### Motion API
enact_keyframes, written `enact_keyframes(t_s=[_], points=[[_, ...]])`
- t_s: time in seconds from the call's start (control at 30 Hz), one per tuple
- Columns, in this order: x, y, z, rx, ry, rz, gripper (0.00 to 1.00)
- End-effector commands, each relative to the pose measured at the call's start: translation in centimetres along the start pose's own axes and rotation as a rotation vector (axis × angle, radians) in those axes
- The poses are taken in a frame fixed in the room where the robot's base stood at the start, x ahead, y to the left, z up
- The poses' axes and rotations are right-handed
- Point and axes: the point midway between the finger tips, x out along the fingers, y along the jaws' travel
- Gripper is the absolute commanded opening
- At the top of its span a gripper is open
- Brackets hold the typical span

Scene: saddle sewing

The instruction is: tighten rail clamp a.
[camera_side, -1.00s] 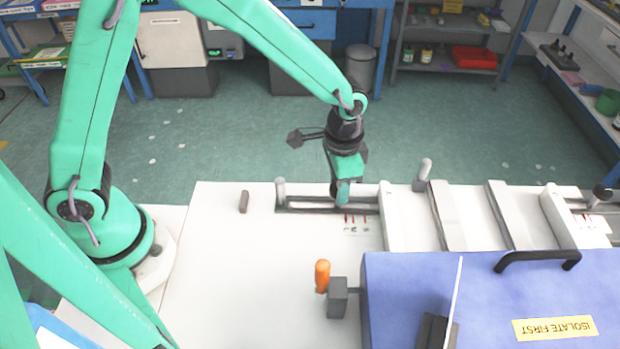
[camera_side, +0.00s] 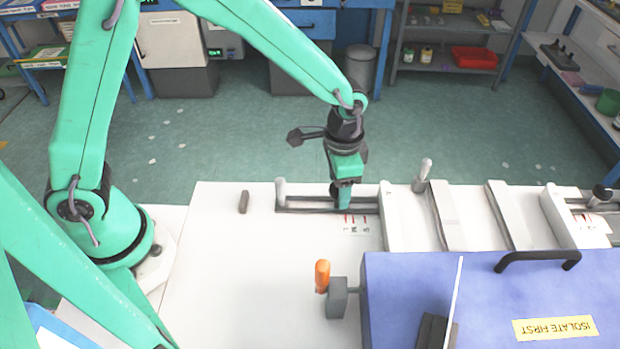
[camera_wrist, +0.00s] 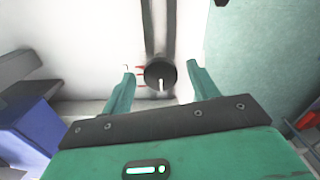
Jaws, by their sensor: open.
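In the wrist view a dark round knob (camera_wrist: 160,72) with a pale peg sits on a dark rail, with red marks just to its left. I take it for rail clamp a, though I can read no letter on it. My gripper (camera_wrist: 158,80) is open, with one green finger on each side of the knob and gaps between. In the side view my gripper (camera_side: 342,207) points down at the slotted rail (camera_side: 300,205), beside a small scale with red lines (camera_side: 356,220). There it hides the knob, so I cannot tell the height of the fingertips.
A grey upright post (camera_side: 281,190) stands at the rail's left end. White crossbars (camera_side: 396,220) lie to the right, with another lever (camera_side: 422,175) and a black knob (camera_side: 601,196). An orange-handled clamp (camera_side: 322,275) and a blue box (camera_side: 480,290) stand nearer the camera.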

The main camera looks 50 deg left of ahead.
Motion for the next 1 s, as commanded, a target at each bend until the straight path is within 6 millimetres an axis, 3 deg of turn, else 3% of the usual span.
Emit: enact_keyframes(t_s=[0.23, 0.7, 1.0], points=[[-1.7, 0.0, -0.1, 0.000, 0.003, 0.000, 0.60], [-7.2, 0.0, -0.1, 0.001, 0.003, 0.000, 0.60], [-7.8, 0.0, 0.0, 0.001, 0.001, 0.000, 0.60]])
